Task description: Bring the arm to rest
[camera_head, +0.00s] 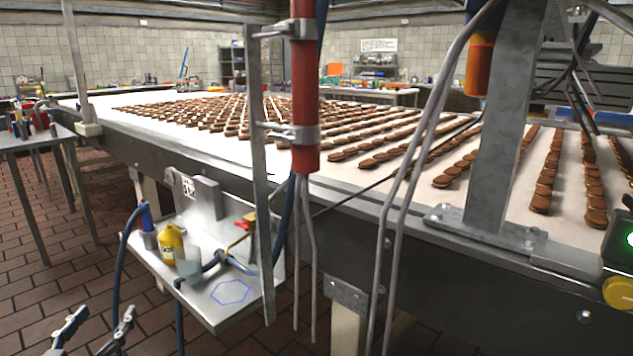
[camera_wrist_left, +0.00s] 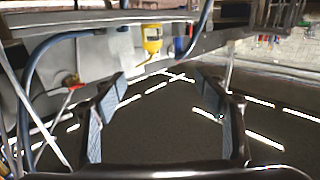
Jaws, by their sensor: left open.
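My left gripper (camera_head: 97,328) is at the lower left of the head view, low over the tiled floor and in front of the small metal shelf (camera_head: 205,307). Its two fingers stand apart with nothing between them. The left wrist view also shows the open fingers of this gripper (camera_wrist_left: 160,95), with only dark floor and bright streaks between them. The rest of the left arm is out of the head view. My right gripper does not show.
The shelf holds a yellow bottle (camera_head: 171,245), a clear cup (camera_head: 188,263) and a blue hose with a red-handled valve (camera_head: 245,221). A long conveyor (camera_head: 180,124) carries rows of brown cookies. Metal posts and a red cylinder (camera_head: 305,95) stand in front. A side table (camera_head: 32,138) is at left.

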